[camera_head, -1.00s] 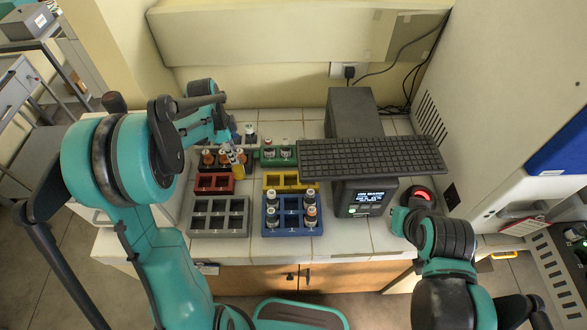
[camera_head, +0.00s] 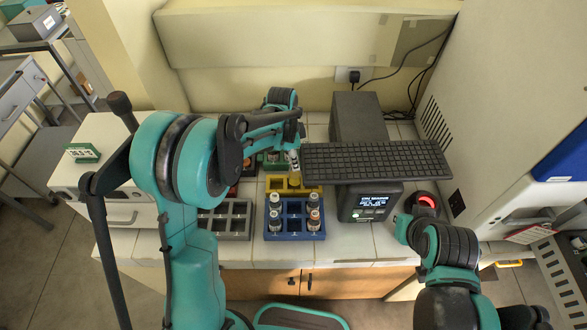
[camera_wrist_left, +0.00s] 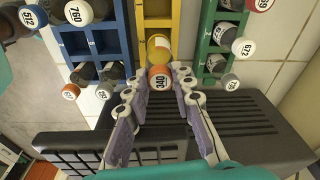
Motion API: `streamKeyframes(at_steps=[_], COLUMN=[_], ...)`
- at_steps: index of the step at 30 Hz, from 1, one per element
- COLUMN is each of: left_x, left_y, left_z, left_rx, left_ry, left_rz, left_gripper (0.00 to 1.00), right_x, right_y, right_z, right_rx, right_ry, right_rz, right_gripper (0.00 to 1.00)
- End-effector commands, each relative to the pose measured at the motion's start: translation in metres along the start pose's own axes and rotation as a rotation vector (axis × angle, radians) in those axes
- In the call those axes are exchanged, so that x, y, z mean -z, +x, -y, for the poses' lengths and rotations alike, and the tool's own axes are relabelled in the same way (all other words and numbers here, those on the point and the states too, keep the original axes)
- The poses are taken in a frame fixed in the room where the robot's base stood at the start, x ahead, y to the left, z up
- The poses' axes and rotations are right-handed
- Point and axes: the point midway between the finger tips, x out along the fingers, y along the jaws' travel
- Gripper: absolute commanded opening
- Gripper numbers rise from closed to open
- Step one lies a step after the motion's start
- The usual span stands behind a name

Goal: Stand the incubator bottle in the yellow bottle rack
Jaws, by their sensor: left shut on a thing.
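The bottle (camera_wrist_left: 159,78) has an orange cap marked 340 and a yellow body. My left gripper (camera_wrist_left: 160,84) is shut on it, one finger on each side just below the cap. In the head view my left gripper (camera_head: 293,160) holds it at the right part of the yellow rack (camera_head: 275,182). In the wrist view the bottle overlaps the yellow rack (camera_wrist_left: 158,10). Its lower end is hidden, so I cannot tell whether it is inside a compartment. The fingers of my right gripper do not show.
A blue rack (camera_head: 293,236) with several bottles stands in front of the yellow rack. A grey rack (camera_head: 225,236) is left of it. A green rack (camera_wrist_left: 208,30) with bottles lies behind. A keyboard (camera_head: 375,162) on a dark device (camera_head: 368,203) is close on the right.

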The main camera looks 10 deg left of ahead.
Motion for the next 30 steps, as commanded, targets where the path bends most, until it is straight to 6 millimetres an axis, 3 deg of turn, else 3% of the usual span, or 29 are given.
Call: streamKeyframes(at_steps=[9,22,23,24,30], left_x=[-0.006,-0.006,-0.006,-0.006,-0.006], left_y=[0.044,0.051,0.05,0.049,0.049], left_z=[0.001,0.0,0.0,0.0,0.0], left_rx=[0.002,0.002,0.002,0.002,0.002], left_ry=[0.0,0.0,0.0,0.0,0.0], left_rz=[0.001,0.0,0.0,0.0,0.001], left_gripper=[0.0,0.0,0.31,0.42,0.44], right_x=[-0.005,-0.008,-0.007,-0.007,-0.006], right_y=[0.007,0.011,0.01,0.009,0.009], right_z=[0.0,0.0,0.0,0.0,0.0], right_rx=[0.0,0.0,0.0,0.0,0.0], right_ry=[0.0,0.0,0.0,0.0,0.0], right_rz=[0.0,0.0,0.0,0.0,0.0], right_gripper=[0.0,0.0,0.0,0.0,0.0])
